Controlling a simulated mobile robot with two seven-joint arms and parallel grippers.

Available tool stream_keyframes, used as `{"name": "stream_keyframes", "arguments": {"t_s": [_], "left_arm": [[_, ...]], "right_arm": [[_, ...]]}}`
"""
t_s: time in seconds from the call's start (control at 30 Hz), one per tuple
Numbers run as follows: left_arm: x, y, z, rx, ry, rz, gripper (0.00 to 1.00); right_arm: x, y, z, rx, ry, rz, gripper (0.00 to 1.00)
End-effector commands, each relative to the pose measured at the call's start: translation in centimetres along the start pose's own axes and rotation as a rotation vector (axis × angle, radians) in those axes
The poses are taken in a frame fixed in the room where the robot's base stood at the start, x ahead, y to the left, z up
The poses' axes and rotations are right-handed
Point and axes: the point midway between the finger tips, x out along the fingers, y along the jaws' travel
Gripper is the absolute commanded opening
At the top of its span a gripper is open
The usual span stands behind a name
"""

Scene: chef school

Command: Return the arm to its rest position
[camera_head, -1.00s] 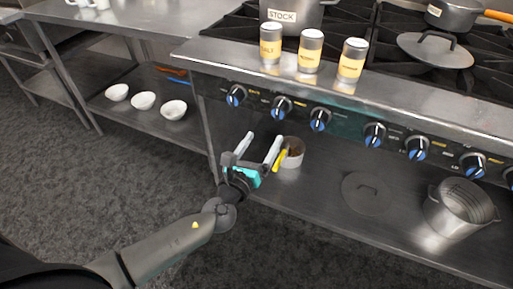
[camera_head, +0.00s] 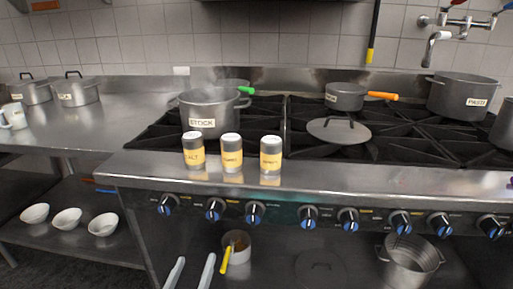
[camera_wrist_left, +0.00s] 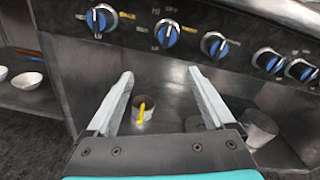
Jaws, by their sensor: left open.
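My left gripper (camera_head: 190,273) shows at the bottom edge of the head view, with only its two pale fingers in sight. In the left wrist view the same gripper (camera_wrist_left: 160,78) is open and empty, its fingers spread apart in front of the stove's lower front. A small pot with a yellow handle (camera_head: 238,243) sits on the shelf under the stove, just right of the fingers. In the wrist view this pot (camera_wrist_left: 136,117) shows between the fingers, farther back, and I see no contact. The rest of my left arm is out of the head view. My right gripper is not in view.
The stove front with blue-marked knobs (camera_head: 308,216) is close above the gripper. Three shakers (camera_head: 232,153) stand on the stove's front ledge. A stock pot (camera_head: 207,110) is on the burners. White bowls (camera_head: 67,221) and a large pot (camera_head: 409,263) sit on lower shelves.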

Motion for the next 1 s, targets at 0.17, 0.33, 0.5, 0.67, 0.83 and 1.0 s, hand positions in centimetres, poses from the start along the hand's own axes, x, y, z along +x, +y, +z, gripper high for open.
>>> {"name": "stream_keyframes", "arguments": {"t_s": [0.17,0.33,0.5,0.67,0.83,1.0], "left_arm": [[-1.2,5.8,-7.5,-0.322,0.189,0.194,0.87],[-5.8,11.7,-16.4,-0.774,0.334,0.498,0.87],[-12.9,15.4,-24.1,-1.232,0.357,0.853,0.87],[-21.0,16.8,-29.9,-1.638,0.247,1.216,0.87],[-28.2,16.6,-33.5,-1.951,0.032,1.528,0.87],[-31.8,16.2,-34.9,-2.092,-0.127,1.680,0.87]], "right_arm": [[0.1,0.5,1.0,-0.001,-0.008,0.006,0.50],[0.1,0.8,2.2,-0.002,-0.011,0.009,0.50],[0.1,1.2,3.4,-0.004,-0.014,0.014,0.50],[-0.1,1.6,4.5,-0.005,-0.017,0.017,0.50],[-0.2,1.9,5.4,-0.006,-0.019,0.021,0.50],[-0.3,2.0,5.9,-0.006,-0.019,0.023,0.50]]}}
